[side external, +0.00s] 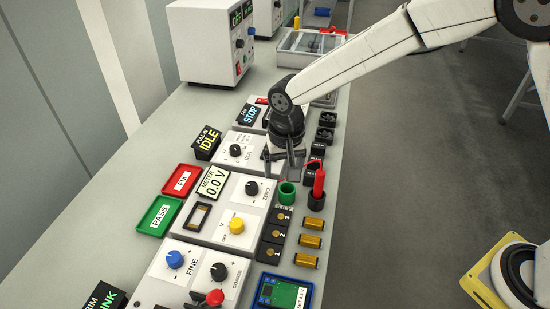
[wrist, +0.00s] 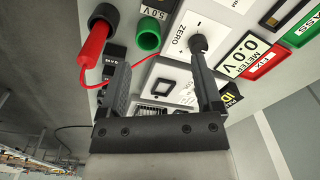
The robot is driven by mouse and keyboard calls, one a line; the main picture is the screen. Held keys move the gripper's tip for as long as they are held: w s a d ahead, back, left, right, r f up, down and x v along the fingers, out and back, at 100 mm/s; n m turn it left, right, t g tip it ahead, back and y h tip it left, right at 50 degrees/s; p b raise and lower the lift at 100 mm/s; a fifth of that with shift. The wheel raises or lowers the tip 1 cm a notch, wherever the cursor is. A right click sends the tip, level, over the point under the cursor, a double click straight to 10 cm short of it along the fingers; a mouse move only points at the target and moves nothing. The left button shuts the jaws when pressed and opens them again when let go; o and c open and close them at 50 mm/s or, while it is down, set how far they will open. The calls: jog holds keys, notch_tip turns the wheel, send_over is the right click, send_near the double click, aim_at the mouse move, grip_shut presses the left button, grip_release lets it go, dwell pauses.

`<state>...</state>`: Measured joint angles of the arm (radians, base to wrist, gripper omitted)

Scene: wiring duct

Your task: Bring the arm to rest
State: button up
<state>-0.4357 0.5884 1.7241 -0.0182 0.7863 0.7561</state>
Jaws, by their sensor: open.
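My gripper (side external: 284,160) hangs over the bench in the side external view, above the equipment panels and just behind the green socket (side external: 287,193). In the wrist view my gripper (wrist: 160,60) has its two dark fingers spread apart, with nothing held between them. A panel with a black knob marked ZERO (wrist: 198,44) shows beyond the fingers. Whether the fingers touch anything is hard to tell.
A red plug (side external: 319,182) stands upright in a dark socket beside the green one, and a thin red wire (wrist: 140,60) shows near the fingers. Red FIX (side external: 182,180) and green PASS (side external: 158,216) trays lie left. Open floor lies right of the bench.

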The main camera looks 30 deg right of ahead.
jog(key=s+d+n+t, duration=0.1)
jog(key=s+d, duration=0.6)
jog(key=d, duration=0.3)
jog(key=s+d+r+n+t, duration=0.1)
jog(key=s+d+n, duration=0.1)
jog(key=s+d, duration=0.6)
jog(key=shift+s+d+r+n, duration=0.15)
jog(key=shift+s+d+n, duration=0.15)
jog(key=shift+d, duration=0.7)
